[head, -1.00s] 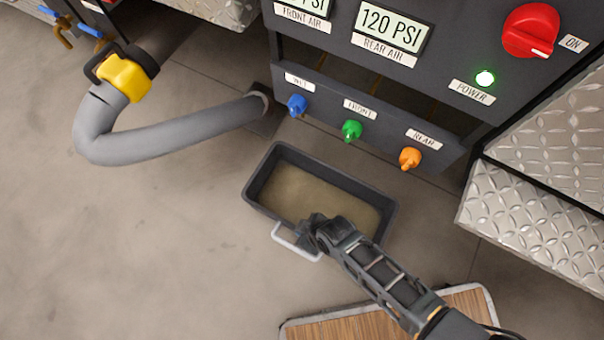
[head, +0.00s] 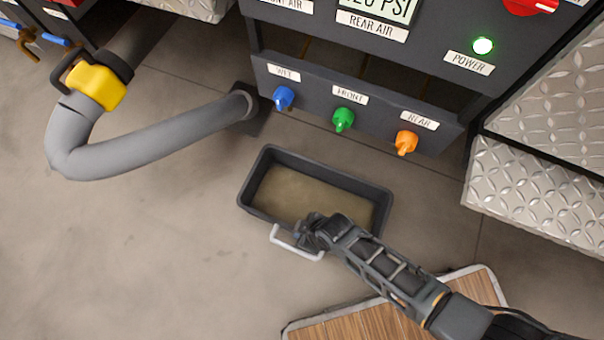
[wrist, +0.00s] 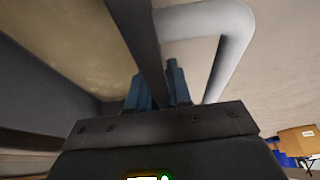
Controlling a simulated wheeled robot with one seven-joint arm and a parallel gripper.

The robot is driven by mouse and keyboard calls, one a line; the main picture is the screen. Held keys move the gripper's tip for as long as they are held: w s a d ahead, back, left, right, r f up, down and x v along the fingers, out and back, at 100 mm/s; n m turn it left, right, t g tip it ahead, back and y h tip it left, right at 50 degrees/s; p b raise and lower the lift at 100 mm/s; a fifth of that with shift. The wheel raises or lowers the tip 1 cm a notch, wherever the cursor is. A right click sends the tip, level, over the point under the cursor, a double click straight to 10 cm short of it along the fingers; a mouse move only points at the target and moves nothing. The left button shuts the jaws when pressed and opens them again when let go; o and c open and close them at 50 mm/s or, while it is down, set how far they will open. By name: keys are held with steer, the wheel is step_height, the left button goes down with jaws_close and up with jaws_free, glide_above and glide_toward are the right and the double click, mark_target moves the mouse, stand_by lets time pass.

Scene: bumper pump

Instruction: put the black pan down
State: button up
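The black pan (head: 383,222) is a dark rectangular tray with a white handle (head: 297,244) on its near side, below the panel in the head view. Murky brown liquid (head: 300,195) covers its bottom, and it looks about level. My gripper (head: 308,236) is at the pan's near long side, by the handle. In the wrist view my blue fingertips (wrist: 158,85) stand on both sides of the pan's dark rim (wrist: 142,38), closed on it. The white handle (wrist: 232,45) is just to their right. Whether the pan touches the floor is unclear.
A dark panel with blue (head: 284,97), green (head: 343,119) and orange (head: 406,142) valves stands behind the pan. A grey hose (head: 150,135) with a yellow fitting (head: 97,87) curves at the left. Diamond-plate steps (head: 535,195) are at the right. Floor at lower left (head: 120,260) is clear.

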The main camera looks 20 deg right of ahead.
steer(key=shift+o, duration=1.2)
steer(key=shift+r, duration=0.1)
steer(key=p+v, duration=0.6)
steer(key=v, duration=0.6)
steer(key=shift+p, duration=0.3)
